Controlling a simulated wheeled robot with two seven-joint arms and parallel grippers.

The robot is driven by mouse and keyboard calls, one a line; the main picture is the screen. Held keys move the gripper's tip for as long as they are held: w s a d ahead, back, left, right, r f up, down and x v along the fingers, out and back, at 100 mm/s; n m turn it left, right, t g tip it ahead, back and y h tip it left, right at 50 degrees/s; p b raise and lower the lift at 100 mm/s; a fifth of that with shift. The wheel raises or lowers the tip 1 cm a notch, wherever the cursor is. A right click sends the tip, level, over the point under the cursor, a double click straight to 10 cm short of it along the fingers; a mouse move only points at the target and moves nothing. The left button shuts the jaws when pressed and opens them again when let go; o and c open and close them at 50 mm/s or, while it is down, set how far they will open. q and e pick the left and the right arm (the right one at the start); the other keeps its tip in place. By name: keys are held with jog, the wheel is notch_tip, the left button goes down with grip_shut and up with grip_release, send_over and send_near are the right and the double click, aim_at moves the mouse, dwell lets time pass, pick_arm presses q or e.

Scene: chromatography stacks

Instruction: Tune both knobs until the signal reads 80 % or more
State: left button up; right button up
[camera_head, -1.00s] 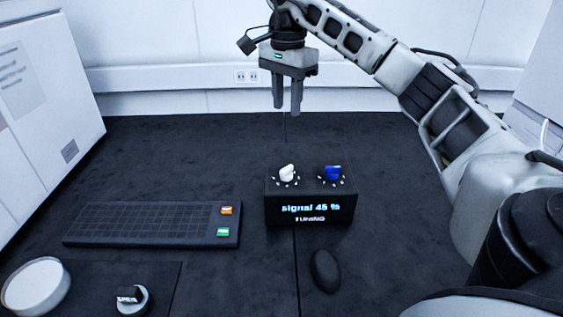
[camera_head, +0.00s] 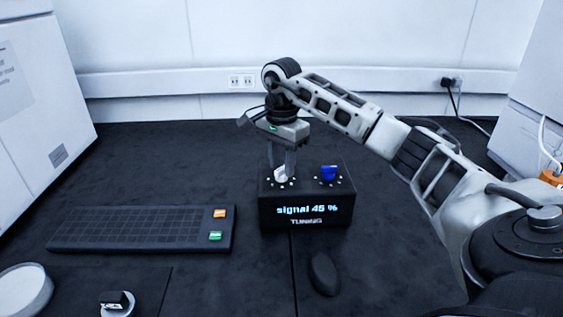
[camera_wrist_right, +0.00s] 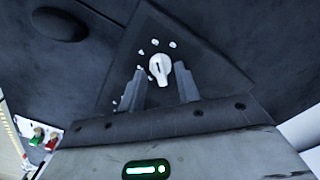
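A black tuning box (camera_head: 305,212) stands on the dark bench. Its front display reads "signal 45 %" with "TUNING" below. A white knob (camera_head: 281,175) is on the left of its top and a blue knob (camera_head: 328,173) on the right, each ringed by pale marks. My right gripper (camera_head: 281,166) points down over the white knob. In the right wrist view the open fingers (camera_wrist_right: 159,88) stand on either side of the white knob (camera_wrist_right: 159,68), with gaps visible; whether they touch it I cannot tell. The blue knob is not visible there. My left gripper is not in view.
A black keyboard (camera_head: 130,230) with an orange and a green key lies left of the box. A dark mouse (camera_head: 323,274) lies in front of it. A white round dish (camera_head: 22,290) and a small black-topped item (camera_head: 117,304) are at the front left.

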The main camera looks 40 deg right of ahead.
grip_shut()
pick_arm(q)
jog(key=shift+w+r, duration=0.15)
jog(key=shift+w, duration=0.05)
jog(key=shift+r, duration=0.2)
pick_arm(e)
jog(key=shift+m, duration=0.3)
jog(key=m+p, duration=0.2)
jog(key=shift+r+m, duration=0.1)
jog(key=shift+m, duration=0.2)
jog(key=m+p, duration=0.1)
jog(key=m, duration=0.1)
jog(key=shift+m, duration=0.3)
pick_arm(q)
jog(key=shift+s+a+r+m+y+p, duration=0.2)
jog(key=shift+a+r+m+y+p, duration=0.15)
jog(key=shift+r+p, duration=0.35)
pick_arm(e)
jog(key=shift+m, duration=1.5)
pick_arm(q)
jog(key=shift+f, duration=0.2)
